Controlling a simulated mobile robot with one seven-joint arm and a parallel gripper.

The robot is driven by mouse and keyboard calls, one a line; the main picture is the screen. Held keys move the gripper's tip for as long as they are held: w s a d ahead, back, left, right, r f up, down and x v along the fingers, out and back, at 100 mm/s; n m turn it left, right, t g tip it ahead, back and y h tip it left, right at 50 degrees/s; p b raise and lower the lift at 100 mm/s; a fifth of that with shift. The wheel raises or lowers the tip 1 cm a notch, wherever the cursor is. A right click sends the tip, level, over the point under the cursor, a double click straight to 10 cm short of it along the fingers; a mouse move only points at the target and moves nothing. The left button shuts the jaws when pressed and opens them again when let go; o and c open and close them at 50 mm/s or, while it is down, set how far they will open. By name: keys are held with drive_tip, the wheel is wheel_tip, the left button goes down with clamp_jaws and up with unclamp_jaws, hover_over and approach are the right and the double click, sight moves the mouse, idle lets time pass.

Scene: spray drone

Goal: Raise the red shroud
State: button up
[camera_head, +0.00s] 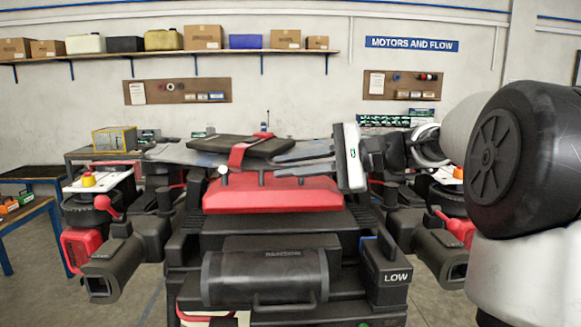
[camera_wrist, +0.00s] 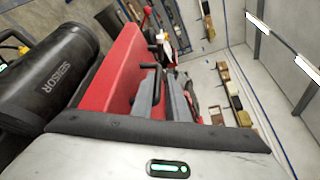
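The red shroud (camera_head: 272,195) lies over the middle of the dark machine in the head view. It looks lowered, with small posts standing along its far edge. In the wrist view it is the red panel (camera_wrist: 112,72), with a black handle (camera_wrist: 157,85) on its face. My gripper (camera_head: 274,166) comes in from the right above the shroud. Its white housing with a green light shows at right, and two grey fingers point left with a gap between them. The fingers look empty. I cannot tell whether they touch the handle.
A black sensor cylinder (camera_head: 265,278) sits in front of the shroud. A dark LOW box (camera_head: 385,275) stands at the right. Dark nozzle-like arms (camera_head: 112,268) flank the machine. A shelf of boxes (camera_head: 203,37) is on the back wall.

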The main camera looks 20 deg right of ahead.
drive_tip(key=shift+d+f, duration=0.1)
drive_tip(key=shift+s+d, duration=0.15)
drive_tip(key=shift+d, duration=0.3)
drive_tip(key=b+v, duration=0.1)
drive_tip(key=v, duration=1.5)
drive_tip(key=shift+r, duration=0.25)
drive_tip(key=shift+s, duration=0.15)
